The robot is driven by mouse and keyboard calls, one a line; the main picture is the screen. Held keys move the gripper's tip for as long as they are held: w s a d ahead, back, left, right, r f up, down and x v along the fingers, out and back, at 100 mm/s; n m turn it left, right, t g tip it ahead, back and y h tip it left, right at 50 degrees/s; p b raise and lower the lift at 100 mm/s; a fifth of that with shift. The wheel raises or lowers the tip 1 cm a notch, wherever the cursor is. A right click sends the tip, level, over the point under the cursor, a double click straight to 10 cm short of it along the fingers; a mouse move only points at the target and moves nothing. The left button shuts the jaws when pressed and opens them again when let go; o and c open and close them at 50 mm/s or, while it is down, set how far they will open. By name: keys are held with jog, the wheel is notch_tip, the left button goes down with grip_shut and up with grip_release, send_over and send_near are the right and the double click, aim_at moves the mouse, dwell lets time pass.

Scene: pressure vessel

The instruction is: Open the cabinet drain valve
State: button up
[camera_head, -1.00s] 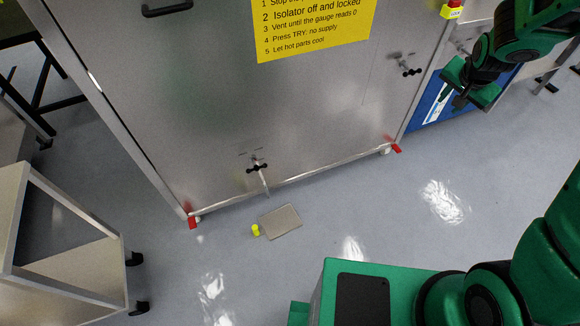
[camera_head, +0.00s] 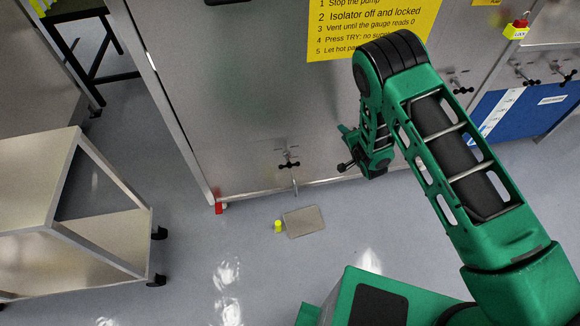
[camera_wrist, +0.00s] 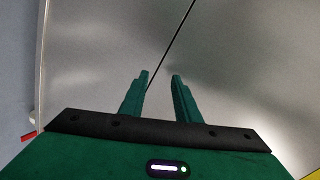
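The drain valve (camera_head: 289,161) sits low on the front of the steel cabinet (camera_head: 240,110). It has a small black cross handle with a thin spout below it. My gripper (camera_head: 345,134) is to the right of the valve and a little higher, in front of the cabinet face, apart from the handle. In the wrist view my gripper (camera_wrist: 160,74) shows two green fingers spread apart with nothing between them. Beyond them is bare steel with a dark line; the valve handle does not show there.
A metal plate (camera_head: 304,221) and a small yellow object (camera_head: 278,226) lie on the floor below the valve. A steel cart (camera_head: 80,215) stands at left. My arm covers part of the yellow sign (camera_head: 345,25). More black handles (camera_head: 527,75) are at right.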

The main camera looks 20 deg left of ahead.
jog(key=s+a+f+y, duration=0.4)
jog(key=s+a+f, duration=0.4)
jog(key=s+f, duration=0.1)
jog(key=g+y, duration=0.2)
send_near(289, 165)
jog(key=x, duration=1)
jog(key=shift+w+f, duration=0.1)
jog(key=shift+f, duration=0.3)
grip_shut()
